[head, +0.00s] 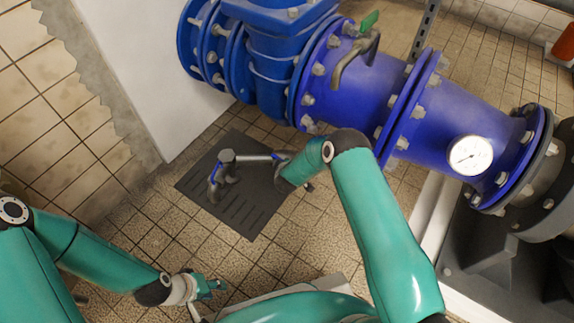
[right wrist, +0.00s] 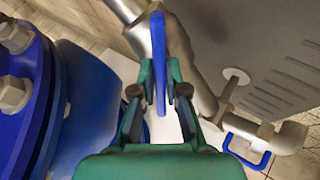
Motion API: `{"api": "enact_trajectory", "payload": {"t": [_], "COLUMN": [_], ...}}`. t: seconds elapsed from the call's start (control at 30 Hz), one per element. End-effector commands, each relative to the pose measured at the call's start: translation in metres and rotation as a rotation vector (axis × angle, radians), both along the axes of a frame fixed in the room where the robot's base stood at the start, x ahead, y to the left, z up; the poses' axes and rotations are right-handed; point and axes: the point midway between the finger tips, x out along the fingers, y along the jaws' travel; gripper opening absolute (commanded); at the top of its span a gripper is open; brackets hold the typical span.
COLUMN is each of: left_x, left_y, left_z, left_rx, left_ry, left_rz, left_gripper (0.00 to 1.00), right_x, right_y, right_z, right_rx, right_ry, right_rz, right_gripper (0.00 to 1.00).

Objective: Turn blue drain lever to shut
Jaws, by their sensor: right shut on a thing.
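The blue drain lever (right wrist: 158,62) stands between the fingers of my right gripper (right wrist: 159,85) in the right wrist view. That gripper is shut on it. The lever sits against a grey metal pipe (right wrist: 190,60). In the head view the grey drain pipe (head: 252,157) runs above a dark floor grate (head: 250,215), and my right gripper (head: 284,168) is at its right end. My arm hides most of the lever there. My left gripper (head: 212,286) is low in the head view, apart from the pipe. Its fingers are too small to read.
A second blue handle (right wrist: 250,150) is on the pipe's other end, seen also in the head view (head: 215,173). A large blue flanged pipe (head: 345,90) with a gauge (head: 470,155) runs behind. A green-handled tap (head: 358,55) tops it. Tiled floor (head: 185,228) lies clear around the grate.

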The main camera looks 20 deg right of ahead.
Motion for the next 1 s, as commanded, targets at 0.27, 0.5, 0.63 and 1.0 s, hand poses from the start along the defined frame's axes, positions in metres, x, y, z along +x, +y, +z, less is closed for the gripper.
{"api": "enact_trajectory", "payload": {"t": [0.27, 0.5, 0.63, 1.0], "left_x": [0.000, 0.000, 0.000, 0.000], "left_y": [0.000, 0.000, 0.000, 0.000], "left_z": [-0.004, -0.007, -0.009, -0.013], "left_rx": [0.000, 0.000, 0.000, 0.000], "left_ry": [0.000, 0.000, 0.000, 0.000], "left_rz": [0.000, 0.000, 0.000, 0.000], "left_gripper": [0.37, 0.37, 0.37, 0.37], "right_x": [-0.003, -0.004, -0.004, -0.004], "right_y": [0.003, 0.004, 0.004, 0.006], "right_z": [-0.004, -0.005, -0.005, -0.005], "right_rx": [0.178, 0.331, 0.414, 0.602], "right_ry": [-0.048, -0.095, -0.121, -0.180], "right_rz": [-0.183, -0.344, -0.431, -0.631], "right_gripper": [0.00, 0.00, 0.00, 0.00]}}
